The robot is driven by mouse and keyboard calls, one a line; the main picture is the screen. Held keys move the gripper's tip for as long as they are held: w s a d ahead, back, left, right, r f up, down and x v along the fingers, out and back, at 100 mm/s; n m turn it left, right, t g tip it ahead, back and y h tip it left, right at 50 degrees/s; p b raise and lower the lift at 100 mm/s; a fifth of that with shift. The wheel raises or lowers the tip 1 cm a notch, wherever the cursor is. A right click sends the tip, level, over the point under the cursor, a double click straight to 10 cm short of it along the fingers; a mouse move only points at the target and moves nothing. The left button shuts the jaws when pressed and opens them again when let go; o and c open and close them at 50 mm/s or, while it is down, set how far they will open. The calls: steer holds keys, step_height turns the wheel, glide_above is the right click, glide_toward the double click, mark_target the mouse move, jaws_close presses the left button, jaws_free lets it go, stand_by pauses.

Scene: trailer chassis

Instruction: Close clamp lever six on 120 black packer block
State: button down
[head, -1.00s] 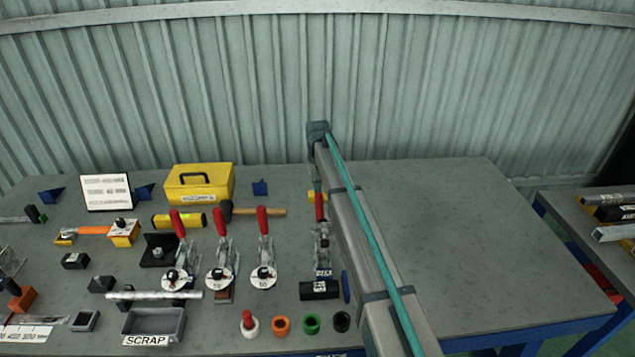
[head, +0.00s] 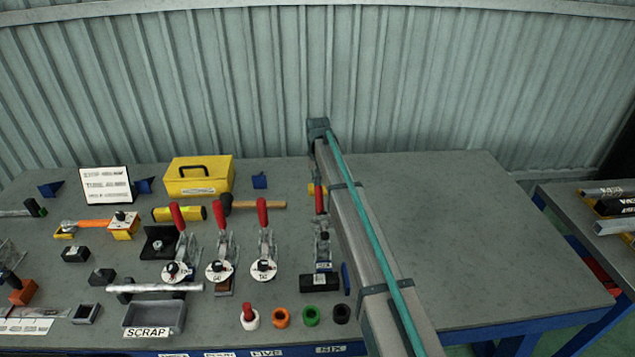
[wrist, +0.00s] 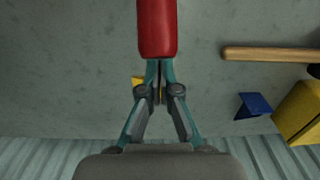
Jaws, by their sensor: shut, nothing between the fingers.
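Clamp six (head: 322,250) stands right of the other clamps, partly hidden by my arm. Its red lever handle (head: 319,200) points away toward the back of the table. The black packer block (head: 319,283) lies at the front foot of this clamp. In the wrist view, the red handle (wrist: 157,28) comes in from the top. My gripper (wrist: 160,66) is shut and empty, with its fingertips at the handle's free end. I cannot tell whether they touch it. In the head view my gripper is hard to make out beside my arm.
Three similar clamps with red handles (head: 263,215) stand to the left. Coloured rings (head: 282,318) sit along the front edge. A hammer (head: 260,205) and a yellow toolbox (head: 199,178) lie behind. The table's right side (head: 460,230) is clear.

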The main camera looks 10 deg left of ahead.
mark_target(319, 187)
steer(key=shift+s+d+f, duration=0.1)
steer(key=shift+s+d, duration=0.1)
steer(key=shift+s, duration=1)
steer(key=shift+s+d+r+p, duration=0.1)
steer(key=shift+s+r+p, duration=0.2)
steer(key=shift+s+r, duration=0.2)
steer(key=shift+s+d+r+p, duration=0.1)
steer(key=shift+s+r+p, duration=0.15)
steer(key=shift+r, duration=0.25)
steer(key=shift+s+r+p, duration=0.15)
steer(key=shift+s+r, duration=0.15)
steer(key=shift+r, duration=0.2)
steer(key=shift+s+d+r+p, duration=0.1)
steer(key=shift+s+r+p, duration=0.15)
steer(key=shift+s, duration=0.25)
steer(key=shift+s+d+r+p, duration=0.1)
steer(key=shift+s+r, duration=0.3)
steer(key=shift+s, duration=0.15)
steer(key=shift+s+d+r+p, duration=0.1)
steer(key=shift+s+r+p, duration=0.15)
steer(key=shift+s, duration=0.25)
steer(key=shift+r, duration=0.1)
